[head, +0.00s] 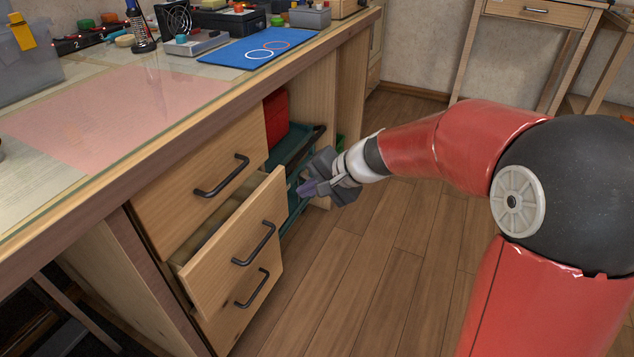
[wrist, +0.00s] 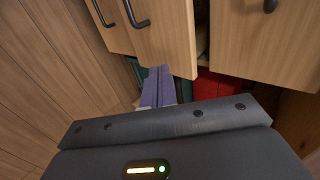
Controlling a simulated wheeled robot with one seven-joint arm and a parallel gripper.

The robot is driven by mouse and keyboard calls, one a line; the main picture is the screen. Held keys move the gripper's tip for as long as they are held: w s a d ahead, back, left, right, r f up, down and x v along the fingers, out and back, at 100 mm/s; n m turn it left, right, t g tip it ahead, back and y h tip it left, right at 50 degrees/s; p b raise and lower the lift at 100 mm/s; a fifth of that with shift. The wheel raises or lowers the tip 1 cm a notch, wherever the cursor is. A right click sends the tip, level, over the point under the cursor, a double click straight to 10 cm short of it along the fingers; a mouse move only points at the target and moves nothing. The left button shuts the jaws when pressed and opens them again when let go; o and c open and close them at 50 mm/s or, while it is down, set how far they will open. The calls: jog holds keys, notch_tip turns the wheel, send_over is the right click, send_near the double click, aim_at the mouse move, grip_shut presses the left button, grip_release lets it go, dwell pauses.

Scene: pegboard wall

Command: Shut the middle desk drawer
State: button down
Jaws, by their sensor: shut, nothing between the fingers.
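The middle desk drawer (head: 234,245) is pulled out, its wooden front standing forward of the top drawer (head: 200,180) and the bottom drawer (head: 240,310). Its dark bar handle (head: 254,244) faces the room. My gripper (head: 303,188) is just right of the drawer front's upper right side, with its purple fingers together and empty. In the wrist view, my gripper (wrist: 158,82) points toward the edge of the middle drawer front (wrist: 168,42), whose handle (wrist: 134,14) shows at the top. I cannot tell whether the fingertips touch it.
An open bay right of the drawers holds a red box (head: 276,116) and a teal tray (head: 295,150). The desktop carries a blue mat (head: 258,48), a grey bin (head: 310,17) and tools. The wooden floor (head: 370,260) in front of the drawers is clear.

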aim_at(271, 193)
jog(key=shift+w+a+f, duration=0.45)
jog(key=shift+a, duration=0.65)
jog(key=shift+w+a+f, duration=0.45)
jog(key=shift+a+f, duration=0.05)
jog(key=shift+a, duration=0.55)
jog(key=shift+w+a+f, duration=0.45)
jog(key=shift+a, duration=0.65)
jog(key=shift+a, duration=0.1)
jog(key=a, duration=0.1)
jog(key=w+a, duration=0.1)
jog(key=a, duration=0.1)
jog(key=w+a, duration=0.1)
jog(key=shift+a+r, duration=0.1)
jog(key=shift+a, duration=0.1)
jog(key=shift+a+r, duration=0.1)
